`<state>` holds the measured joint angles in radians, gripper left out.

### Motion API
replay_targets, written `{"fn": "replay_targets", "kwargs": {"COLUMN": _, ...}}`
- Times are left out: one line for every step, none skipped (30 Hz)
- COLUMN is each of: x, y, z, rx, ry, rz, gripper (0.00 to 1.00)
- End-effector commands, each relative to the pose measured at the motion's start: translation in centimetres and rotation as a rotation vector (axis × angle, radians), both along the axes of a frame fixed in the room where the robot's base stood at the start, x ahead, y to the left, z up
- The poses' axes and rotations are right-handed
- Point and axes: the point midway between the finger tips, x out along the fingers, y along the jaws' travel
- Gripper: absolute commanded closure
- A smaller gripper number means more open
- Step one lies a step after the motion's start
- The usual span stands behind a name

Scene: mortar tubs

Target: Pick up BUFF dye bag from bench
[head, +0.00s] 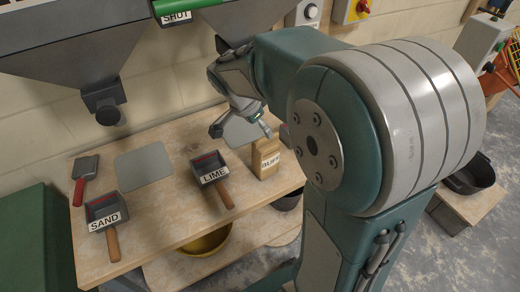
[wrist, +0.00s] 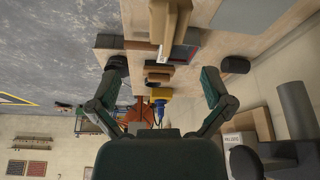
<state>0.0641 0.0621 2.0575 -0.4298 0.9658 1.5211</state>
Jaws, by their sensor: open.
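The BUFF dye bag (head: 262,167) is a small tan upright bag with a white label. It stands on the wooden bench (head: 160,218), right of the LIME scoop. My gripper (head: 242,128) is open and empty, above and slightly left of the bag in the head view. In the wrist view my gripper's (wrist: 176,66) fingers are spread wide. A tan upright shape there, probably the bag (wrist: 174,28), lies ahead between the finger lines. I see no contact with the bag.
The LIME scoop (head: 209,172) lies close left of the bag. The SAND scoop (head: 103,211) and a red-handled tool (head: 82,176) lie farther left. A grey plate (head: 144,165) lies between them. Hoppers (head: 75,48) hang above the bench. A yellow tub (head: 207,243) sits below.

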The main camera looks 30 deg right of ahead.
Motion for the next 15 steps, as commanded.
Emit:
{"fn": "replay_targets", "kwargs": {"x": 0.6, "y": -0.4, "z": -0.6, "rx": -0.009, "ry": 0.000, "rz": -0.039, "gripper": 0.00}}
{"fn": "replay_targets", "kwargs": {"x": 0.8, "y": -0.6, "z": -0.8, "rx": -0.012, "ry": -0.003, "rz": -0.060, "gripper": 0.00}}
{"fn": "replay_targets", "kwargs": {"x": 1.0, "y": -0.7, "z": -1.0, "rx": -0.016, "ry": -0.006, "rz": -0.080, "gripper": 0.00}}
{"fn": "replay_targets", "kwargs": {"x": 1.1, "y": -0.8, "z": -1.2, "rx": -0.019, "ry": -0.008, "rz": -0.091, "gripper": 0.00}}
{"fn": "replay_targets", "kwargs": {"x": 1.2, "y": -0.9, "z": -1.4, "rx": -0.020, "ry": -0.009, "rz": -0.098, "gripper": 0.00}}
{"fn": "replay_targets", "kwargs": {"x": 1.2, "y": -1.1, "z": -1.7, "rx": -0.022, "ry": -0.008, "rz": -0.104, "gripper": 0.00}}
{"fn": "replay_targets", "kwargs": {"x": 1.2, "y": -1.2, "z": -2.1, "rx": -0.023, "ry": -0.008, "rz": -0.105, "gripper": 0.00}}
{"fn": "replay_targets", "kwargs": {"x": 1.3, "y": -1.3, "z": -2.5, "rx": -0.023, "ry": -0.008, "rz": -0.105, "gripper": 0.00}}
{"fn": "replay_targets", "kwargs": {"x": 1.3, "y": -1.4, "z": -3.1, "rx": -0.023, "ry": -0.008, "rz": -0.105, "gripper": 0.00}}
{"fn": "replay_targets", "kwargs": {"x": 1.3, "y": -1.5, "z": -3.6, "rx": -0.023, "ry": -0.007, "rz": -0.105, "gripper": 0.00}}
{"fn": "replay_targets", "kwargs": {"x": 1.3, "y": -1.6, "z": -4.1, "rx": -0.024, "ry": -0.008, "rz": -0.105, "gripper": 0.00}}
{"fn": "replay_targets", "kwargs": {"x": 1.4, "y": -1.8, "z": -4.7, "rx": -0.026, "ry": -0.007, "rz": -0.104, "gripper": 0.00}}
{"fn": "replay_targets", "kwargs": {"x": 1.4, "y": -1.8, "z": -5.1, "rx": -0.027, "ry": -0.008, "rz": -0.102, "gripper": 0.00}}
{"fn": "replay_targets", "kwargs": {"x": 1.4, "y": -1.8, "z": -5.4, "rx": -0.028, "ry": -0.008, "rz": -0.103, "gripper": 0.00}}
{"fn": "replay_targets", "kwargs": {"x": 1.5, "y": -1.9, "z": -5.8, "rx": -0.029, "ry": -0.008, "rz": -0.103, "gripper": 0.00}}
